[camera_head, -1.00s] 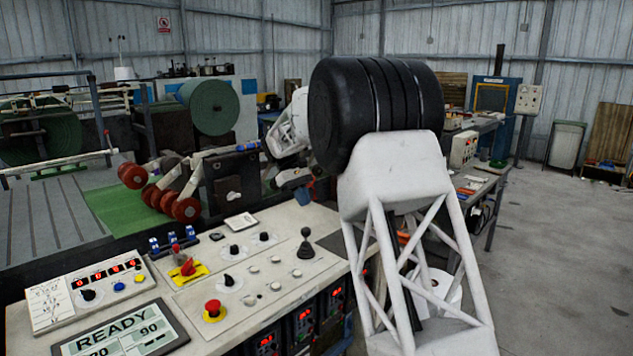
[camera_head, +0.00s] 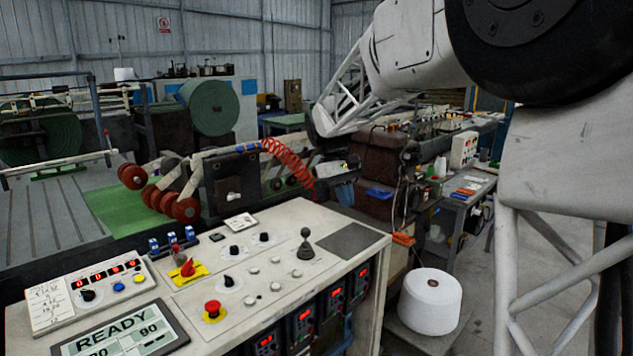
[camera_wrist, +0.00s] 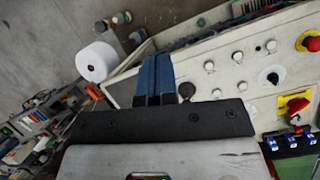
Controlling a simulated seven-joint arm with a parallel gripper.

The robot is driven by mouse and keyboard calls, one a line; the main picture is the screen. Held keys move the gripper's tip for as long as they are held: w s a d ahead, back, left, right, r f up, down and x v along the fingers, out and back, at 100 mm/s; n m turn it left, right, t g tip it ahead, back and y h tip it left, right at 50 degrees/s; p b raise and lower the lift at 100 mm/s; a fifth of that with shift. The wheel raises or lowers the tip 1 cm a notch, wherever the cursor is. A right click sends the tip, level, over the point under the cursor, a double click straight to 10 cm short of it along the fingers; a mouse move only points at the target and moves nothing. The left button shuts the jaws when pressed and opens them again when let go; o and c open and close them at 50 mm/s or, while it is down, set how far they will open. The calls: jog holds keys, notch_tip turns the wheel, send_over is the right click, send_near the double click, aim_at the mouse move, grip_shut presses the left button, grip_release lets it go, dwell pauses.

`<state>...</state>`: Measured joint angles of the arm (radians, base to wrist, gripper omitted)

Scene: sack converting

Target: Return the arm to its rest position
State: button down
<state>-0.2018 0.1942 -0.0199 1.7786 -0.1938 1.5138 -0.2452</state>
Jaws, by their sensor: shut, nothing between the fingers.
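My gripper (camera_head: 345,193) is in the camera_head view beyond the back right corner of the control console (camera_head: 362,222). It hangs from my white lattice forearm. In the camera_wrist view the two blue fingers of my gripper (camera_wrist: 153,66) lie side by side, closed, with nothing between them. The console (camera_wrist: 225,75) lies below and to the right of them there, and the fingers appear clear of its surface. My upper arm fills the right side of the camera_head view and hides the area behind it.
A white spool (camera_head: 430,302) stands low, right of the console; it also shows in the camera_wrist view (camera_wrist: 97,61). A red emergency button (camera_head: 212,309) and a black joystick (camera_head: 305,243) stick up from the console. Red rollers (camera_head: 186,210) and a workbench (camera_head: 470,190) lie behind.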

jog(key=s+d+m+t+y, duration=0.1)
jog(key=s+d, duration=0.3)
jog(key=s, duration=0.7)
jog(key=s+d+m+t+y, duration=0.15)
jog(key=s+d, duration=0.25)
jog(key=s, duration=0.7)
jog(key=s+d+f+m+t, duration=0.1)
jog(key=s+f, duration=0.3)
jog(key=s, duration=0.5)
jog(key=s+d+f+m+t, duration=0.2)
jog(key=s+f, duration=0.3)
jog(key=s, duration=0.5)
jog(key=shift+d, duration=0.2)
dwell(0.8)
